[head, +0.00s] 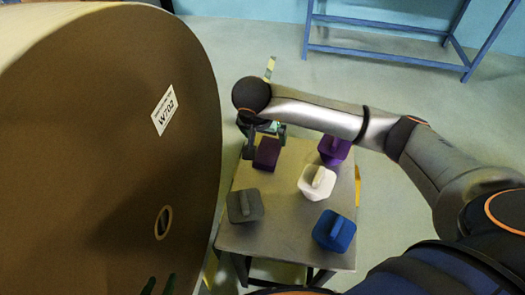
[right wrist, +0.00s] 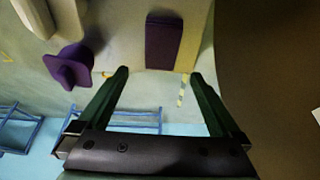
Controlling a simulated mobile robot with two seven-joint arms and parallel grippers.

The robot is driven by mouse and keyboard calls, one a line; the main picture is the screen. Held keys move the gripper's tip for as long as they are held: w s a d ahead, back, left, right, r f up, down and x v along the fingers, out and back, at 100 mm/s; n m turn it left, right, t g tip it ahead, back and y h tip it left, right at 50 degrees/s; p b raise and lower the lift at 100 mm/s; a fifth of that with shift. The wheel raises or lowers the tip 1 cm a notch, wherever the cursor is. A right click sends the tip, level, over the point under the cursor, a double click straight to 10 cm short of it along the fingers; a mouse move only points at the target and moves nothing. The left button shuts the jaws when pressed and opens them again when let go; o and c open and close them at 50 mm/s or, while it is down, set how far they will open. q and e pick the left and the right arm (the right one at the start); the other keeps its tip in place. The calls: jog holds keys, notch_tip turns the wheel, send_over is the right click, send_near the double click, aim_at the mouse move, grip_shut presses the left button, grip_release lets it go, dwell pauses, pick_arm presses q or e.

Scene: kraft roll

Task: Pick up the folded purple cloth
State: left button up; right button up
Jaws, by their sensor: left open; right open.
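The folded purple cloth (head: 267,154) is a dark purple rectangle lying at the far left part of a small table (head: 285,238). It also shows in the right wrist view (right wrist: 163,43), beyond the fingertips. My right gripper (head: 266,140) is at the cloth's far edge in the head view, with its arm reaching in from the right. In the right wrist view its green fingers (right wrist: 159,74) are apart with nothing between them. My left gripper (head: 158,286) shows only as dark green tips at the bottom edge, in front of the big roll; it is open.
A huge brown kraft roll (head: 110,150) stands close along the table's left side. A purple handled object (head: 334,150), a white one (head: 316,183), a grey one (head: 244,206) and a blue one (head: 334,231) stand on the table. A blue rack (head: 390,55) is behind.

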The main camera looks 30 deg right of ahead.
send_near(268, 150)
jog(key=x, duration=0.2)
jog(key=shift+s+d+f, duration=0.1)
jog(key=shift+d+f, duration=0.05)
jog(key=shift+f, duration=0.1)
jog(key=shift+d+f+b, duration=0.15)
jog(key=shift+f+b, duration=0.15)
jog(key=shift+f, duration=0.15)
jog(key=x, duration=0.5)
jog(key=shift+w+b, duration=0.25)
jog(key=shift+b, duration=0.1)
pick_arm(q)
jog(key=shift+s+a+f, duration=0.15)
jog(key=shift+s+f, duration=0.15)
jog(key=shift+f, duration=0.35)
pick_arm(e)
jog(key=shift+c, duration=0.2)
jog(key=c, duration=1.1)
jog(key=shift+c, duration=0.2)
jog(key=shift+r, duration=0.1)
